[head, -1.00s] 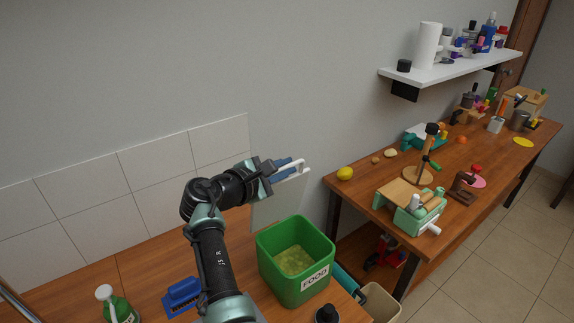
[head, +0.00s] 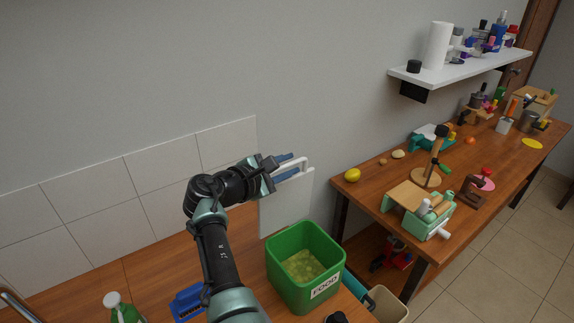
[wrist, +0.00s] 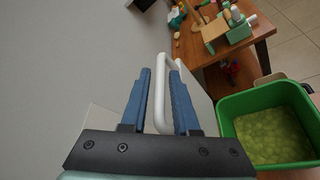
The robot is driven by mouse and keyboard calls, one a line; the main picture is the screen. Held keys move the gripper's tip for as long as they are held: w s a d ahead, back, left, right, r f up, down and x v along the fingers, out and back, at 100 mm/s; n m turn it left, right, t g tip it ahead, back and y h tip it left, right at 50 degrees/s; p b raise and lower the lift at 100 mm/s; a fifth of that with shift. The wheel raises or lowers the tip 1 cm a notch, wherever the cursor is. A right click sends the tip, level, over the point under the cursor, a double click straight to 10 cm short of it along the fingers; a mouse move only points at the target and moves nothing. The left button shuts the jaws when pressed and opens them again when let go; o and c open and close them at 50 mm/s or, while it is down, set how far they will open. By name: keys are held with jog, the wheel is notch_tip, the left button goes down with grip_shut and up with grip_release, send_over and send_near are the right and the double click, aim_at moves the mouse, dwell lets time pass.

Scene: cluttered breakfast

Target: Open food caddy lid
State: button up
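The green food caddy (head: 308,289), labelled FOOD, stands on the wooden counter with its top uncovered and pale green contents showing. It also shows at the right in the wrist view (wrist: 232,104). Its pale grey lid (head: 287,208) stands raised, about upright, at the caddy's back edge near the wall. My gripper (head: 292,167) is at the lid's top, by the white loop handle (wrist: 162,112). In the wrist view, its blue fingers are apart on either side of the handle, with a gap visible on the left. The hinge is not clearly visible.
A blue brush (head: 188,302) and a green bottle (head: 122,311) are on the counter at left. A beige bin (head: 388,303) stands beside the counter. The cluttered second table (head: 400,178) is at right. The wall is close behind the lid.

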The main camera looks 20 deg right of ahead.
jog(key=shift+o, duration=0.8)
jog(key=b+v, duration=0.2)
jog(key=v, duration=1.1)
